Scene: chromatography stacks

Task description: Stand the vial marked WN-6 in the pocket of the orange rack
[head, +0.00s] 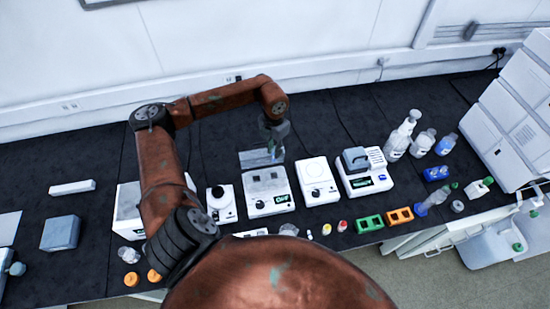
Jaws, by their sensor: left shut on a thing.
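The orange rack (400,216) sits near the front edge of the bench, right of the middle, beside a green rack (370,223). My left gripper (273,146) hangs above the back of the bench, behind a white block-heater-like instrument and well left of the orange rack. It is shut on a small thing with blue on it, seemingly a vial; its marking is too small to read. Two small vials, one yellow-capped (326,229) and one red-capped (342,226), stand near the front edge. No WN-6 mark can be read. My right gripper is not in view.
White instruments (318,181) line the middle of the dark bench, one of them (365,172) between my left gripper and the orange rack. Bottles (403,135) and a blue rack (437,173) stand at the right. Orange caps (131,279) lie front left.

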